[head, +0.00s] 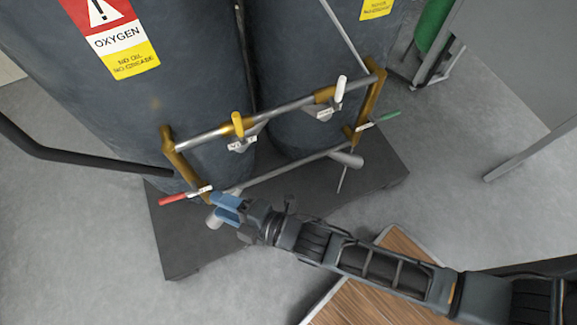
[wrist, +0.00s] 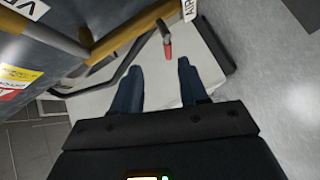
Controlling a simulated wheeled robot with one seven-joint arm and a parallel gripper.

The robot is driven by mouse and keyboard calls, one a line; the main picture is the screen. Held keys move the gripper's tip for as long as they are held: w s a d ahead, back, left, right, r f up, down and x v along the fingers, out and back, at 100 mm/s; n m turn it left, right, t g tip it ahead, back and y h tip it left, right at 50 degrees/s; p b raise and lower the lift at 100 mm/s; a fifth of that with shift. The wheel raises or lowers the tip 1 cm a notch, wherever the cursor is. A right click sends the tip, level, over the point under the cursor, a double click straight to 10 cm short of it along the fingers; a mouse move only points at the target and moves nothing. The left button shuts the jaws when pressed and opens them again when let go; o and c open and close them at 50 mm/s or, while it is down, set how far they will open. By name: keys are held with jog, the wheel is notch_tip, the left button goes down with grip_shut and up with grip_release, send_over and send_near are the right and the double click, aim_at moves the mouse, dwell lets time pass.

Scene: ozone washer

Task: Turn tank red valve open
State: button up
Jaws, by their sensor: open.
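The red valve handle (head: 180,197) sticks out to the left from the lower left corner of the pipe frame on the oxygen tanks. My gripper (head: 222,206) is just right of the handle in the head view, close to the pipe corner. In the wrist view the red handle (wrist: 168,50) lies ahead of the fingertips, toward the right finger side. My gripper (wrist: 160,66) is open with its two blue fingers apart and nothing between them. I cannot tell whether a finger touches the pipe.
Two large dark tanks (head: 185,80) stand on a dark base plate (head: 180,245). A black curved bar (head: 80,157) is at the left. A wooden-topped surface (head: 360,303) lies below my arm.

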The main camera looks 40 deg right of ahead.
jog(key=s+d+r+m+h+p, duration=0.3)
jog(key=s+d+r+m+p, duration=0.2)
jog(key=s+d+r+m, duration=0.3)
jog(key=shift+s+d+r+m, duration=0.4)
jog(key=shift+s+d+r, duration=0.7)
jog(key=shift+s+r, duration=1.65)
jog(key=shift+s+f, duration=0.45)
jog(key=shift+f, duration=0.1)
